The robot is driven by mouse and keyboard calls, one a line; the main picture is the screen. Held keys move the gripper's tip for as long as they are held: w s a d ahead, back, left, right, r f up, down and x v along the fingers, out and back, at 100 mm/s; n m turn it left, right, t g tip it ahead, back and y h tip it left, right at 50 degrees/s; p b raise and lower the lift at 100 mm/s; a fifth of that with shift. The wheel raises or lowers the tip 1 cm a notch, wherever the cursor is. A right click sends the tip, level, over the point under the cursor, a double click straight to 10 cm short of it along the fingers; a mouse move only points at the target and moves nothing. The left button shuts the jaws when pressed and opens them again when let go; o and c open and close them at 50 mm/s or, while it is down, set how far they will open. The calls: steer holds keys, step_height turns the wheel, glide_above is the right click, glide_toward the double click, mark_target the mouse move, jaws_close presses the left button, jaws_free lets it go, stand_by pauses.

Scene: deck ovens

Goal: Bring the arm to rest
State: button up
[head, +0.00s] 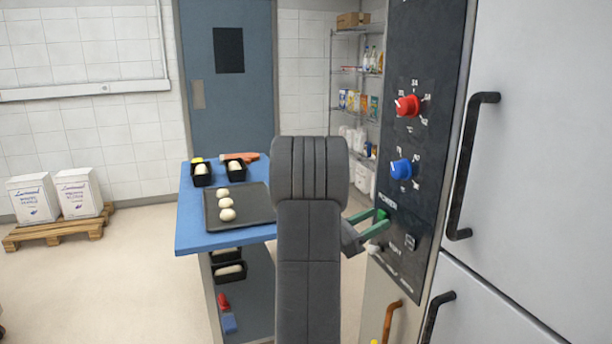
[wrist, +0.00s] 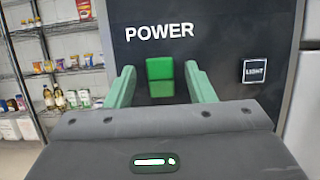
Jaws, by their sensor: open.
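My arm rises in the middle of the head view, and my gripper (head: 384,220) reaches right, up to the lower part of the dark oven control panel (head: 425,125). In the wrist view, my gripper (wrist: 163,82) has two green fingers held apart, with nothing between them but the view of the green power switch (wrist: 160,70). The switch sits on the panel under the word POWER. Whether the fingertips touch the panel cannot be told. A light button (wrist: 256,71) is to the right.
A red knob (head: 407,106) and a blue knob (head: 401,169) stick out above my gripper. Oven door handles (head: 466,165) stand to the right. A blue table (head: 190,222) with a dough tray (head: 258,200) is to the left. Shelves (head: 345,70) are behind.

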steer(key=b+v, duration=0.2)
steer(key=v, duration=1.2)
steer(key=p+x, duration=0.2)
steer(key=x, duration=1.2)
steer(key=shift+d+r, duration=0.1)
steer(key=shift+w+d+r+p, duration=0.1)
steer(key=shift+r+p, duration=0.2)
steer(key=shift+p, duration=0.35)
steer(key=shift+r+y+p, duration=0.15)
steer(key=shift+y+p, duration=0.35)
steer(key=shift+p, duration=0.4)
steer(key=y+p, duration=0.1)
steer(key=p, duration=0.2)
steer(key=g+y+p, duration=0.1)
steer(key=p, duration=0.1)
steer(key=shift+r+p, duration=0.3)
steer(key=shift+p, duration=0.1)
steer(key=r+b+v, duration=0.1)
steer(key=b+v, duration=0.2)
steer(key=v, duration=1)
steer(key=shift+s+d+f+m+g+y+b, duration=0.15)
steer(key=shift+s+d+f+m+g, duration=0.25)
steer(key=shift+s, duration=0.4)
steer(key=shift+s+d+f+m+g+y+b, duration=0.1)
steer(key=shift+s+d+f+m+g+y, duration=0.25)
steer(key=shift+s, duration=0.4)
steer(key=shift+s+d+f+m+g+y+b, duration=0.1)
steer(key=shift+s+d+f+m+g, duration=0.2)
steer(key=shift+s+d+g, duration=0.4)
